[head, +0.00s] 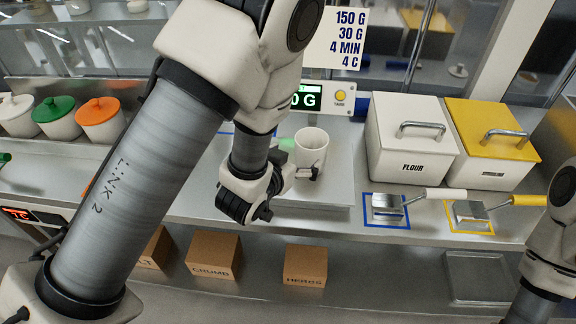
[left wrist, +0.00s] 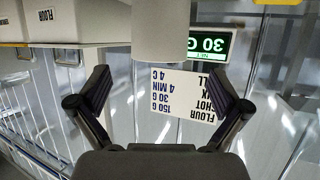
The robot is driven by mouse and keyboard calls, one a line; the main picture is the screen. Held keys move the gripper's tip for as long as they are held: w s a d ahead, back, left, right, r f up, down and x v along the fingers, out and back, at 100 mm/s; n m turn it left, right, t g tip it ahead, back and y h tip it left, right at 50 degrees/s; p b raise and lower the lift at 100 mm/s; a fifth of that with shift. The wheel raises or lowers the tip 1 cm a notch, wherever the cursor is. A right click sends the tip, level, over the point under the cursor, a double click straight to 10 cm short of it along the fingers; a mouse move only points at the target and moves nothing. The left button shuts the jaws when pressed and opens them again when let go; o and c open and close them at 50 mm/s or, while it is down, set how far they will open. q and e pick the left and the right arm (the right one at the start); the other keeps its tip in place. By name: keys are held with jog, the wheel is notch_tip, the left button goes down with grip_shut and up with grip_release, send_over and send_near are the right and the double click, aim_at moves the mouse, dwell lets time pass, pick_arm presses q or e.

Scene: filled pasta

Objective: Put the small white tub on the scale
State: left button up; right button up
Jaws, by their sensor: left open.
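The small white tub (head: 311,146) stands upright on the pale plate of the scale (head: 338,190), below its lit display (head: 308,101). My left gripper (head: 285,190) is open, low on the near side of the tub, and partly covers its lower part. In the left wrist view the tub (left wrist: 160,30) shows ahead of and between the spread fingers (left wrist: 162,95), with gaps on both sides. The display (left wrist: 208,44) reads 30 G there, upside down; in the head view my arm hides part of it. My right arm shows at the right edge, its gripper out of frame.
A white FLOUR bin (head: 410,140) and a yellow-lidded bin (head: 488,145) stand right of the scale. Two scoops (head: 386,208) (head: 470,214) lie on marked squares. Lidded pots (head: 57,118) stand at left. Cardboard boxes (head: 213,255) sit on the shelf below.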

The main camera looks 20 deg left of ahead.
pick_arm(q)
jog(key=p+v, duration=0.4)
jog(key=p, duration=0.3)
jog(key=shift+s+r, duration=0.15)
jog(key=shift+s, duration=0.1)
jog(key=s+a+f+n+g+y, duration=0.1)
jog(key=s+a+f+g, duration=0.1)
jog(key=s+f+g, duration=0.35)
jog(key=s+a+f+g, duration=0.3)
jog(key=s+f, duration=0.3)
jog(key=f, duration=0.4)
jog(key=s+a+f+g, duration=0.1)
jog(key=s+f+g, duration=0.4)
jog(key=s, duration=0.7)
jog(key=shift+f+n, duration=0.2)
jog(key=shift+n, duration=0.1)
jog(key=shift+a, duration=0.15)
